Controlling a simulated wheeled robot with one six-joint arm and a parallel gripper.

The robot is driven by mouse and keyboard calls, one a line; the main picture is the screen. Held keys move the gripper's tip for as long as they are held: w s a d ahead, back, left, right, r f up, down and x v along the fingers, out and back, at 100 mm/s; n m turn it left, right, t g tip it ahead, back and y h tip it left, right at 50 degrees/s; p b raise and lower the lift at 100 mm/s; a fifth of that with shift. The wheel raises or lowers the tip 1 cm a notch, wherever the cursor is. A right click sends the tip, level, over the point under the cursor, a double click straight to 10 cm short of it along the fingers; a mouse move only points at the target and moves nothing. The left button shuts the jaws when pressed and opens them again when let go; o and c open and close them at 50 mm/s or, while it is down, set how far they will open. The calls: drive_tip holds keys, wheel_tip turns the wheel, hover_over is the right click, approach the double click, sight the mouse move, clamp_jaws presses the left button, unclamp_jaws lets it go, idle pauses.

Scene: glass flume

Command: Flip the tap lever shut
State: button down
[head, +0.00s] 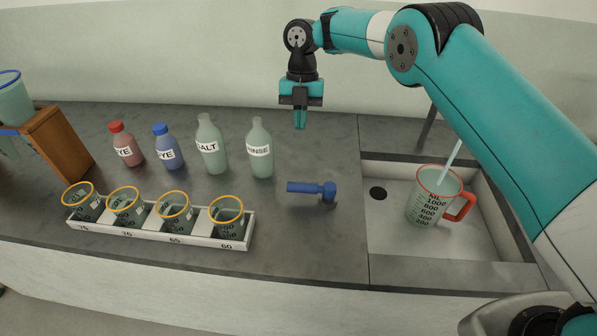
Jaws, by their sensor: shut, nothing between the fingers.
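The tap lever (304,187) is a blue bar on a round blue hub (328,191), on the grey counter just left of the sink. The bar points left from the hub. My gripper (300,126) is shut and empty, fingers pointing down. In the head view it appears above and slightly left of the lever, apart from it. A stream or rod, pale blue (453,156), runs down into a red-rimmed measuring jug (433,196) in the sink; I cannot tell which it is.
Rinse (260,150), salt (211,146) and two dye bottles stand left of my gripper. A white rack (185,234) holds several yellow-rimmed beakers at the front. A wooden block (58,143) stands far left. The counter around the lever is clear.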

sight(312, 189)
drive_tip(key=b+x, duration=0.2)
drive_tip(key=x, duration=0.7)
drive_tip(key=shift+s, duration=0.1)
drive_tip(key=s, duration=0.1)
drive_tip(key=s+p, duration=0.1)
drive_tip(key=shift+s+a+f, duration=0.3)
drive_tip(key=shift+s, duration=0.1)
drive_tip(key=shift+s+a+f, duration=0.1)
drive_tip(key=shift+s+f, duration=0.15)
drive_tip(key=shift+s, duration=0.2)
drive_tip(key=shift+a, duration=0.1)
